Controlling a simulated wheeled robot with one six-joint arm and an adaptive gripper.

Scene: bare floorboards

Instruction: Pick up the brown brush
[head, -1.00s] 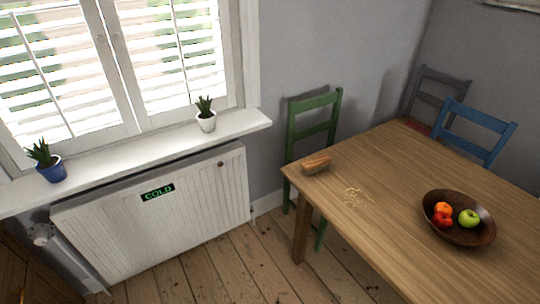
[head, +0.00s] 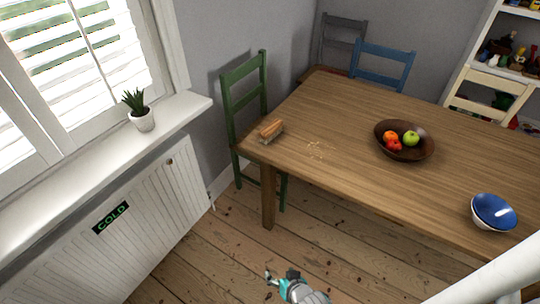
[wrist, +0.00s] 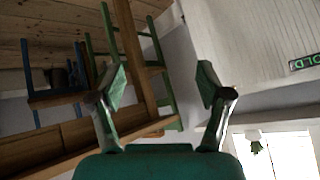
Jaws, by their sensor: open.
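My gripper (head: 279,276) is at the bottom of the head view, low over the floorboards in front of the table and well apart from the brush. In the wrist view my gripper (wrist: 160,82) is open, with nothing between its fingers. I cannot make out the brush in the wrist view.
A wooden bowl of fruit (head: 382,151) and a blue bowl (head: 493,212) stand on the table. A green chair (head: 229,108) is at the table's left end. The radiator (head: 150,232) and sill (head: 177,112) line the left wall. Floorboards (head: 215,250) between are clear.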

